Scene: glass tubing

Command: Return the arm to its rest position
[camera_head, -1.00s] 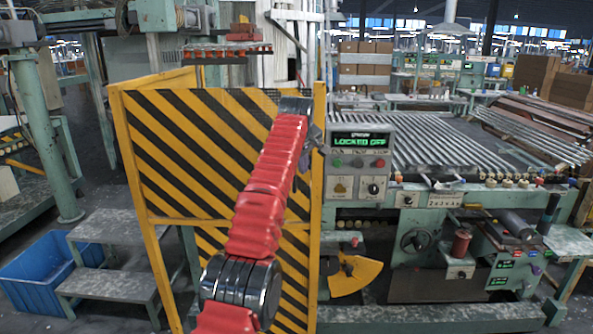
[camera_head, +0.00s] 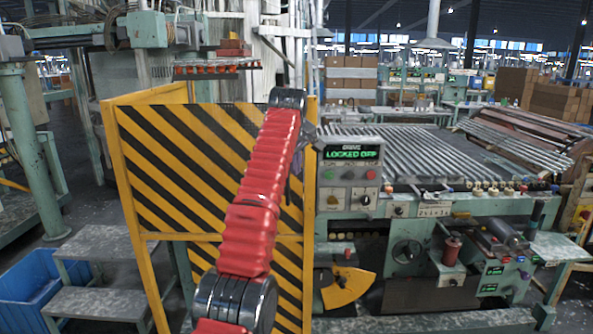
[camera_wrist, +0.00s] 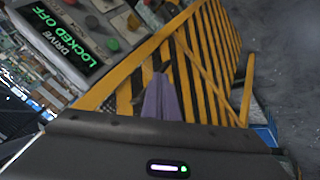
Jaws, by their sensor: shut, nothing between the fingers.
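My arm (camera_head: 262,195), in a red ribbed sleeve with dark joints, rises from the bottom middle of the head view and leans right. It stands in front of a yellow and black striped barrier (camera_head: 165,150). My gripper (camera_wrist: 160,80) shows in the wrist view as purple fingers close together, shut and empty. Behind the fingers is the striped barrier (camera_wrist: 195,65). In the head view the gripper is mostly hidden behind the upper arm.
A control panel (camera_head: 350,172) reading LOCKED OFF stands right of my arm; it also shows in the wrist view (camera_wrist: 95,25). A roller bed (camera_head: 400,150) lies behind it. Grey steps (camera_head: 95,300) and a blue bin (camera_head: 30,280) are at the lower left.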

